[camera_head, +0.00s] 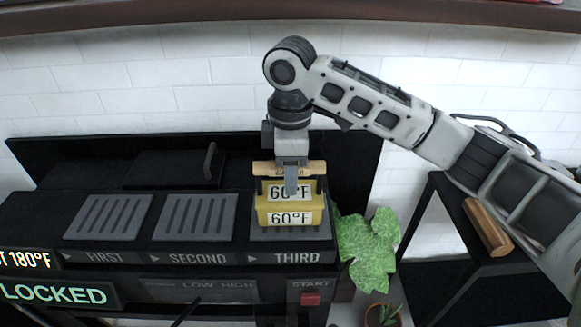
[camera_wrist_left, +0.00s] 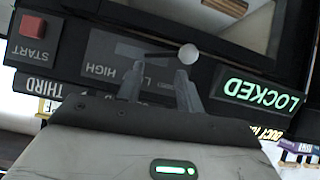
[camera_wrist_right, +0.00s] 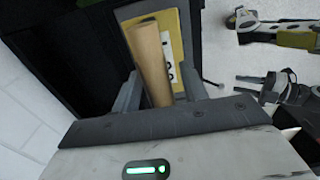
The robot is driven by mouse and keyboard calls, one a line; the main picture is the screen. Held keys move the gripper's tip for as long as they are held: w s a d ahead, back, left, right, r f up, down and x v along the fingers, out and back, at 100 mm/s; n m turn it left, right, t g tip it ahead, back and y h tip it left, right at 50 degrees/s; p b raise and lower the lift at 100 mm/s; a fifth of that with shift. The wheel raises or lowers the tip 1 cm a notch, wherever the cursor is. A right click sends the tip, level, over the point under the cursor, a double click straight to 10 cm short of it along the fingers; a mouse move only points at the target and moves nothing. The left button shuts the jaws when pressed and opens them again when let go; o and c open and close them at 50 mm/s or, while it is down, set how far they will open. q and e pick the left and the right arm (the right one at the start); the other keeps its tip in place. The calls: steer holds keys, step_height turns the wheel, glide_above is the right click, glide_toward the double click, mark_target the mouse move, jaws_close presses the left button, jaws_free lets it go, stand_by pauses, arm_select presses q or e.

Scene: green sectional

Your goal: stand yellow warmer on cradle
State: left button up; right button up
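The yellow warmer (camera_head: 290,215) stands upright on the slotted pad marked THIRD, with 60°F labels and a wooden handle (camera_head: 290,168) on top. My right gripper (camera_head: 291,180) is at the handle from above. In the right wrist view the handle (camera_wrist_right: 150,65) lies between the spread fingers, with a gap beside the right finger, over the yellow body (camera_wrist_right: 180,45). My left gripper (camera_wrist_left: 158,88) is open and empty, facing the front panel near a white knob (camera_wrist_left: 188,52). I cannot tell which thing is the cradle.
Empty slotted pads FIRST (camera_head: 107,217) and SECOND (camera_head: 193,217) lie to the left. The panel has a LOCKED display (camera_head: 55,293) and red START button (camera_head: 310,298). A leafy plant (camera_head: 367,250) stands right. A wooden cylinder (camera_head: 487,227) lies on a black stand (camera_head: 450,205).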

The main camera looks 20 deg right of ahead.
arm_select(q)
steer(key=shift+f, duration=0.1)
arm_select(e)
steer(key=shift+r, duration=0.1)
step_height(320, 180, up, 12)
steer(key=shift+f+p, duration=0.25)
steer(key=shift+p, duration=0.6)
arm_select(q)
steer(key=shift+s+a+r, duration=0.1)
steer(key=shift+r, duration=0.3)
arm_select(e)
steer(key=shift+r, duration=0.35)
arm_select(q)
steer(key=shift+r, duration=0.1)
arm_select(e)
steer(key=shift+s+f, duration=0.1)
